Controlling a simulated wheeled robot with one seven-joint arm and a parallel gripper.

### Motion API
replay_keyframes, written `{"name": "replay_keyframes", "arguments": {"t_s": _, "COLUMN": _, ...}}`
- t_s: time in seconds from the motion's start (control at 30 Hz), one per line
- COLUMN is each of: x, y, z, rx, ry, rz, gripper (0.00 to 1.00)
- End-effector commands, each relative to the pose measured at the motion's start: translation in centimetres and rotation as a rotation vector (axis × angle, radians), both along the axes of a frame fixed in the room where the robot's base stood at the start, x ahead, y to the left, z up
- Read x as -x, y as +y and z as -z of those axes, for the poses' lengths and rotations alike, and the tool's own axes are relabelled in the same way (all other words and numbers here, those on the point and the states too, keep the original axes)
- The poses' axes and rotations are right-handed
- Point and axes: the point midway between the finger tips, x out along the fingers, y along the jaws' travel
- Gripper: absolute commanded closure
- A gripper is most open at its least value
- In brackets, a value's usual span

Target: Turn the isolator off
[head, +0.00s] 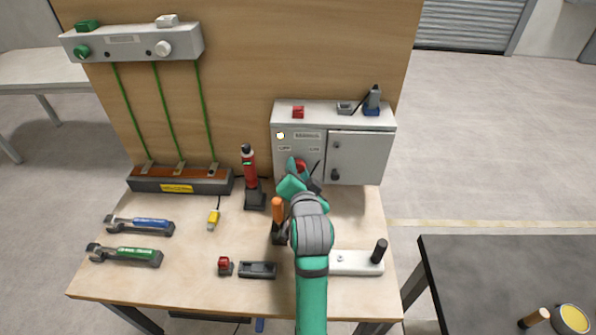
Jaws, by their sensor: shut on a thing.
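The isolator is part of the grey electrical box (333,117) at the back right of the wooden bench. A red knob (300,166) shows on the lower left of the box front, partly hidden by my gripper. My gripper (302,174) is at the box front, shut on this red knob. The fingertips and the knob's exact angle are hard to make out. A pale round lamp (280,135) and small labels sit above the knob. The box door (355,157) on the right is closed.
A red-and-black tool (250,175) stands left of my gripper, and an orange-handled tool (278,212) stands close by my arm. Two wrenches (140,225) lie at left. Small items (372,102) sit on the box top.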

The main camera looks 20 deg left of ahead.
Motion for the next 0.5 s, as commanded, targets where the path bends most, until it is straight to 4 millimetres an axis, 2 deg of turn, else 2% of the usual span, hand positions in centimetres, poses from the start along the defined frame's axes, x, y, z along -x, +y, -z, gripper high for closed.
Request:
{"name": "replay_keyframes", "arguments": {"t_s": 0.27, "x": 0.04, "y": 0.05, "z": 0.05, "rx": 0.057, "ry": -0.014, "rz": 0.000, "gripper": 0.90}}
{"name": "replay_keyframes", "arguments": {"t_s": 0.5, "x": 0.08, "y": 0.16, "z": 0.06, "rx": 0.209, "ry": -0.057, "rz": 0.000, "gripper": 0.90}}
